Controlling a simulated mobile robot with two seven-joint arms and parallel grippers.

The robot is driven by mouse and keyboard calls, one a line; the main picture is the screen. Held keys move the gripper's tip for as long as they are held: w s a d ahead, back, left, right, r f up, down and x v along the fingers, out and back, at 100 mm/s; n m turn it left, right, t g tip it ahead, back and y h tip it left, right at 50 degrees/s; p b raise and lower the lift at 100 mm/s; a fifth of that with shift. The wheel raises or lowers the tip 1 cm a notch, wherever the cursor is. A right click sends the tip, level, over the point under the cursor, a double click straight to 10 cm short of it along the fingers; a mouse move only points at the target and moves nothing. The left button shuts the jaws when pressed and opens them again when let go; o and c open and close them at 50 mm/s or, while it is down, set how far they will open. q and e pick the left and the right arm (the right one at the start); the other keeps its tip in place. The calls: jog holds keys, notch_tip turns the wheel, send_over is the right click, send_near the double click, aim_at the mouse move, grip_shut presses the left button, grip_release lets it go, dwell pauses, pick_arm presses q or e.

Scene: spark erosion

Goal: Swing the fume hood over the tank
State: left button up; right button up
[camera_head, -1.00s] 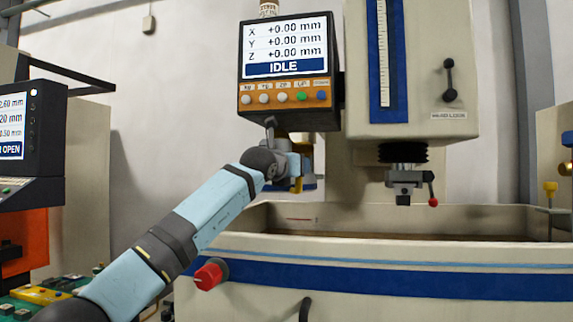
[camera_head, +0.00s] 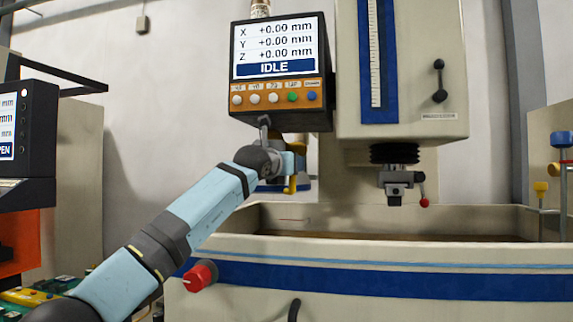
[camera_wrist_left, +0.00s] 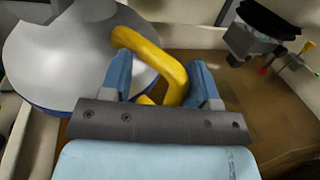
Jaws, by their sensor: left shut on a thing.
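The fume hood (camera_wrist_left: 60,55) is a pale grey dome with a blue rim at the left of the left wrist view. Its yellow handle (camera_wrist_left: 150,48) bends between the fingers of my left gripper (camera_wrist_left: 160,68), which is shut on it. In the head view the gripper (camera_head: 287,163) and the yellow handle (camera_head: 291,184) are below the display; the hood is mostly hidden there. The tank (camera_head: 400,248) is a cream trough with a blue stripe. In the wrist view its brown inside (camera_wrist_left: 200,115) shows to the right of and below the hood. My right gripper is not in view.
The machine head (camera_head: 402,70) with its electrode holder (camera_head: 398,180) hangs over the tank, right of my gripper. The display box (camera_head: 275,65) reads IDLE just above my wrist. A red knob (camera_head: 200,275) sticks out of the tank front. Yellow- and blue-capped posts (camera_head: 541,187) stand at right.

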pick_arm(q)
jog(key=shift+f, duration=0.3)
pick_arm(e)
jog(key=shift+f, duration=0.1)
pick_arm(q)
jog(key=b+v, duration=0.3)
jog(key=v, duration=1)
jog(key=shift+s+a+r, duration=0.15)
jog(key=shift+s+r, duration=0.15)
jog(key=shift+s, duration=0.1)
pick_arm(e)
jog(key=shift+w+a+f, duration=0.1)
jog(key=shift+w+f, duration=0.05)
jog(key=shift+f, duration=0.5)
